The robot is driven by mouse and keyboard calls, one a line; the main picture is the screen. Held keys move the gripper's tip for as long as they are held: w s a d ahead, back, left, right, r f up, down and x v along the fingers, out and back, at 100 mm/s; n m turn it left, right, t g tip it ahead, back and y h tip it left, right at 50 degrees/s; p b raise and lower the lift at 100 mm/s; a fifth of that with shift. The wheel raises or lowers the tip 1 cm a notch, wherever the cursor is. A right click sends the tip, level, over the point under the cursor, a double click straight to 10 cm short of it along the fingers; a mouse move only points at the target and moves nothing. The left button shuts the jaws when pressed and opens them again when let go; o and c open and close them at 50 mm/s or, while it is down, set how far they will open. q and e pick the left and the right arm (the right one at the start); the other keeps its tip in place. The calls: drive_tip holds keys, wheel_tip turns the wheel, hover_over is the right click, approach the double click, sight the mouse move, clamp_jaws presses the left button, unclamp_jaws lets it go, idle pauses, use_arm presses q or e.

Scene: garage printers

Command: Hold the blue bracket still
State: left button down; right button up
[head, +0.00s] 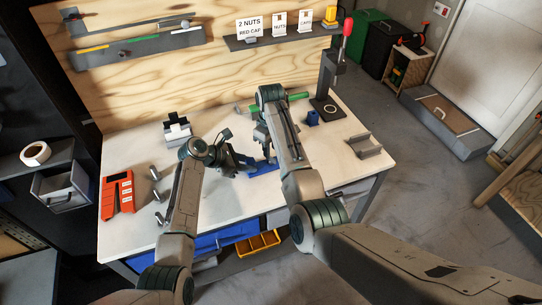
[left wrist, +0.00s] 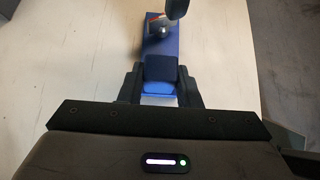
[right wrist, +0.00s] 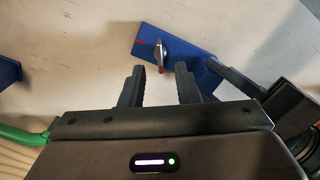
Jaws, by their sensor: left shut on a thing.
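The blue bracket (head: 264,168) lies on the workbench near its front middle. My left gripper (left wrist: 160,88) is shut on the bracket's near end, seen in the left wrist view as a raised blue block (left wrist: 160,68) between the fingers. A small silver metal piece (right wrist: 160,52) stands on the bracket's flat part, beside a short red mark. My right gripper (right wrist: 160,82) is open and empty, its fingertips apart and just short of the bracket and metal piece. In the head view my right arm partly hides the bracket.
A blue block (head: 313,119) and a press with a red knob (head: 347,28) stand at the right. A grey tray (head: 364,145) is at the right edge. Orange-red holder (head: 118,194) and small metal cylinders lie left. A green-handled thing (head: 298,97) is behind my right arm.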

sight(271, 160)
drive_tip(key=shift+f, duration=0.15)
drive_tip(key=shift+f, duration=1.5)
clamp_jaws()
